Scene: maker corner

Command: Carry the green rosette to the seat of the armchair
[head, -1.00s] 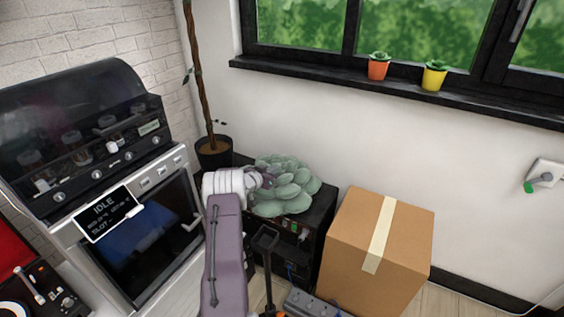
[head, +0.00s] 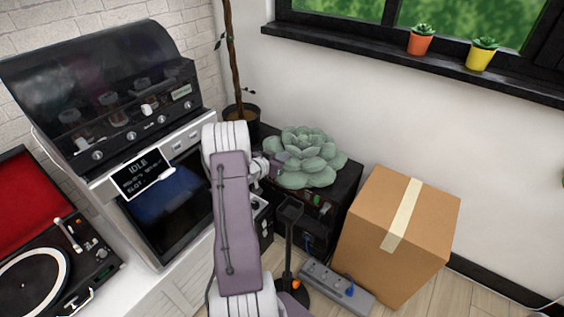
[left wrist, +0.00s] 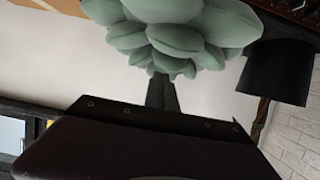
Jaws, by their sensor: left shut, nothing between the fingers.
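The green rosette (head: 306,155), a large plant of thick pale green leaves, rests on top of a black cabinet (head: 343,190) by the wall. My left gripper (head: 277,166) is at the rosette's left side, its tips partly hidden and close to the leaves. In the left wrist view the rosette (left wrist: 190,38) fills the top centre, just beyond the dark gripper (left wrist: 162,95), whose fingers are together with nothing between them. I cannot tell whether they touch the leaves. The armchair is not in view. My right gripper is not in view.
A cardboard box (head: 390,240) stands right of the cabinet. A potted trunk (head: 240,115) stands behind, left. An oven-like machine (head: 150,190) and a turntable (head: 40,275) are at left. A black stand (head: 288,240) and a power strip (head: 335,284) are in front of the cabinet.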

